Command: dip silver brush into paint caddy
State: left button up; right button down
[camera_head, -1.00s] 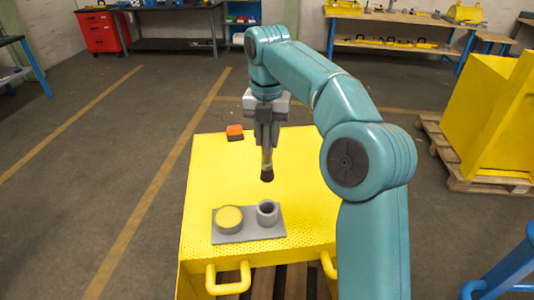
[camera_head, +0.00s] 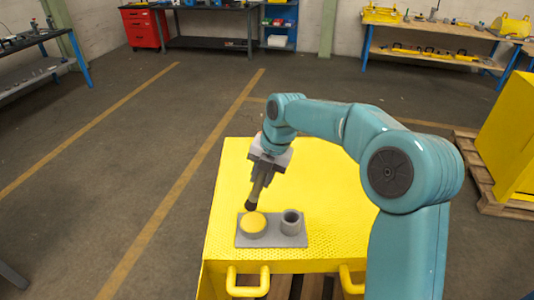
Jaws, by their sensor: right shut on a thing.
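My right gripper (camera_head: 262,180) is shut on the silver brush (camera_head: 253,197), which hangs tilted with its dark bristles (camera_head: 250,206) pointing down. The bristle tip is just above or at the back edge of the yellow paint in the round pot; I cannot tell whether they touch. The paint caddy (camera_head: 270,240) is a grey tray on the yellow table. It holds the yellow paint pot (camera_head: 254,223) on the left and an empty-looking grey cup (camera_head: 291,222) on the right. My left gripper is not in view.
The perforated yellow table (camera_head: 330,200) has free room right of and behind the caddy. Yellow handles (camera_head: 248,282) stick out at its front. A pallet with a yellow bin (camera_head: 505,130) stands at the right. Workbenches and a red cabinet (camera_head: 145,28) are far back.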

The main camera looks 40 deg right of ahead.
jog(key=shift+s, duration=0.45)
jog(key=shift+s+d+r+t+p, duration=0.1)
jog(key=shift+d+r+t+p, duration=0.2)
jog(key=shift+t+p, duration=0.1)
notch_tip(320, 180, down, 6)
jog(key=b, duration=0.4)
jog(key=shift+y, duration=0.3)
jog(key=shift+s, duration=0.1)
jog(key=shift+f, duration=0.1)
